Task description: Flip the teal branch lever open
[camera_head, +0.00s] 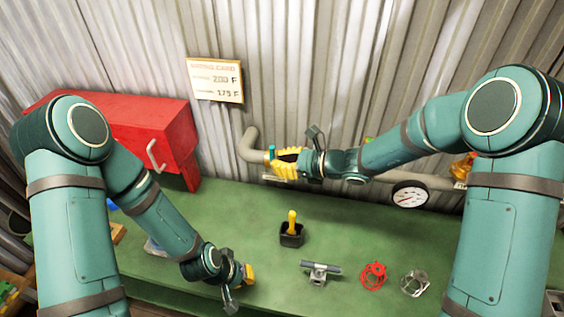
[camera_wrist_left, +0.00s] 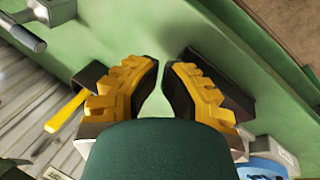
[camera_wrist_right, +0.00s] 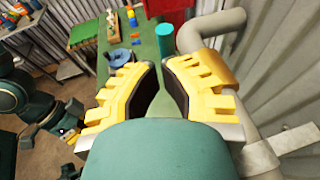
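The teal lever (camera_head: 271,152) stands up beside the bent grey pipe at the back wall. In the right wrist view it is a teal cylinder (camera_wrist_right: 164,41) beyond the fingertips, with green bench behind it. My right gripper (camera_head: 284,163) is close to the lever, at its right in the head view. Its yellow fingers (camera_wrist_right: 160,85) are apart with nothing between them, and the lever looks clear of them. My left gripper (camera_head: 243,275) is low over the bench's front edge, far from the lever. Its fingers (camera_wrist_left: 165,85) are apart and empty. The lever's base is hidden.
The grey pipe (camera_head: 250,145) runs along the corrugated wall to a round gauge (camera_head: 410,194). A red cabinet (camera_head: 150,125) stands at the left. A black holder with a yellow handle (camera_head: 291,222), a metal fitting (camera_head: 320,273) and a red wheel (camera_head: 373,275) are on the green bench.

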